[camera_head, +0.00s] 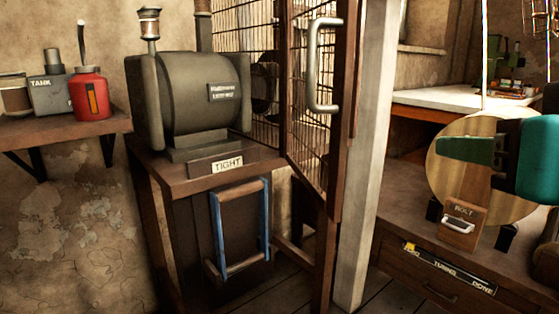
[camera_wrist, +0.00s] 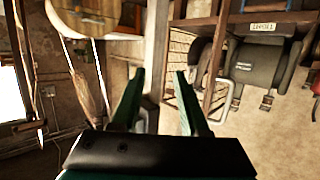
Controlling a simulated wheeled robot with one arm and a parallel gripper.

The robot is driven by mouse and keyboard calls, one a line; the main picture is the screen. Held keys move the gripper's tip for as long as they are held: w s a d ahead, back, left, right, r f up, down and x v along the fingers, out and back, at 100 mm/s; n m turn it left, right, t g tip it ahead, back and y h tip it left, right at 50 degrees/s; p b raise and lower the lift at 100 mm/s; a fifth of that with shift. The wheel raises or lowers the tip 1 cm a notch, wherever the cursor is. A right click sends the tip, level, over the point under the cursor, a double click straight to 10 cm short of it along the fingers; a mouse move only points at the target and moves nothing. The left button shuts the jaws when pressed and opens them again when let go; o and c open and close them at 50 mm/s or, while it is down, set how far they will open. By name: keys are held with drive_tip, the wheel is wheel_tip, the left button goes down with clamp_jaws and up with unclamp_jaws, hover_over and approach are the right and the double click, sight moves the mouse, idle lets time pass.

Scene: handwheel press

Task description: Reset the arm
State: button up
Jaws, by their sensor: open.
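My gripper (camera_wrist: 158,82) shows in the wrist view as two dark green fingers, spread apart with nothing between them. Past the fingers stand the pale post and the wire-mesh door, with the scene upside down. In the head view, a green and teal part of my arm (camera_head: 520,158) reaches in from the right edge, in front of a round wooden disc (camera_head: 460,170). My gripper appears clear of the disc and the door, but the exact gap cannot be told.
A wire-mesh door with a metal handle (camera_head: 318,65) stands beside a pale post (camera_head: 368,150). A grey machine (camera_head: 195,95) sits on a cabinet with a blue-framed rack (camera_head: 240,228). A shelf (camera_head: 60,130) holds a red can (camera_head: 89,94). A bench with a BOLT latch (camera_head: 459,225) is at right.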

drive_tip(key=w+f+g+y+p, duration=0.1)
drive_tip(key=w+f+g+p, duration=0.2)
drive_tip(key=f, duration=0.7)
drive_tip(key=w+f+g+y+p, duration=0.15)
drive_tip(key=f+g, duration=0.35)
drive_tip(key=f, duration=0.5)
drive_tip(key=s+a+f+n+g+p, duration=0.1)
drive_tip(key=s+a+f+g+p, duration=0.1)
drive_tip(key=s+f+g, duration=0.6)
wheel_tip(320, 180, down, 7)
drive_tip(key=shift+s+r+n+g+p, duration=0.1)
drive_tip(key=shift+s+n+g+p, duration=0.25)
drive_tip(key=shift+s+p, duration=0.45)
drive_tip(key=shift+s, duration=0.1)
drive_tip(key=shift+c, duration=0.2)
